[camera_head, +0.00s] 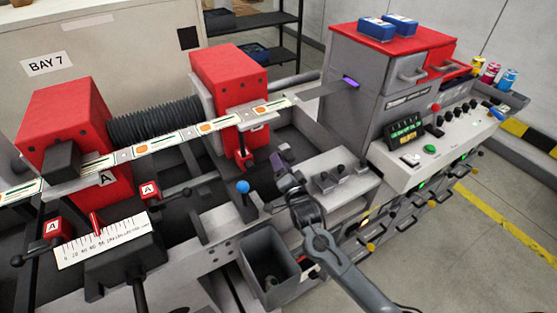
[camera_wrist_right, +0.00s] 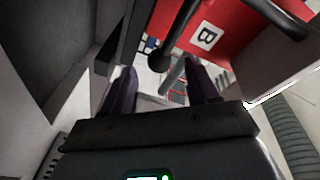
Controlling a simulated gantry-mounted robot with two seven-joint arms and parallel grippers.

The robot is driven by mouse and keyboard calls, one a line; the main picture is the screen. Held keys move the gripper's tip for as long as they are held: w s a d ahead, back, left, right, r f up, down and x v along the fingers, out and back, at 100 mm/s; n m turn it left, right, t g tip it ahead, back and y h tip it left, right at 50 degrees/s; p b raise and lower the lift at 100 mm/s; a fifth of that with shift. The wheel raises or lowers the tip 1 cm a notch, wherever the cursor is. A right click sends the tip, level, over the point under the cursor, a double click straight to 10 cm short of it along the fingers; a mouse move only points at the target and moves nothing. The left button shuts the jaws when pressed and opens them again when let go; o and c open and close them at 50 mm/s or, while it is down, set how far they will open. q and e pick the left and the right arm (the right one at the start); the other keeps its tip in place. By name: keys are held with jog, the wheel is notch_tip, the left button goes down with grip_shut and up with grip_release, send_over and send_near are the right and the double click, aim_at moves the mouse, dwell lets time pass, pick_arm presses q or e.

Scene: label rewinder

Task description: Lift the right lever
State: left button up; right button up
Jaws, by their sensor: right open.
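My right gripper (camera_head: 277,158) reaches in from the lower right in the head view, its purple-grey fingertips close to the lower part of the right red block (camera_head: 224,80). In the right wrist view its two fingers (camera_wrist_right: 160,78) are apart with nothing clamped between them. A dark lever with a round black knob (camera_wrist_right: 159,61) shows between and beyond the fingertips, beside a red part with a white "B" label (camera_wrist_right: 207,36). The knob appears apart from the fingers. In the head view a red bracket with a dark handle (camera_head: 243,157) hangs under the right block. My left gripper is out of view.
A blue-knobbed lever (camera_head: 243,187) stands left of my right arm. An open grey bin (camera_head: 270,272) lies below it. The label strip (camera_head: 180,137) runs across the machine above. A grey cabinet with a red top (camera_head: 385,75) stands at right.

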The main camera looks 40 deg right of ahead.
jog(key=shift+x, duration=1.5)
jog(key=shift+c, duration=0.2)
grip_shut()
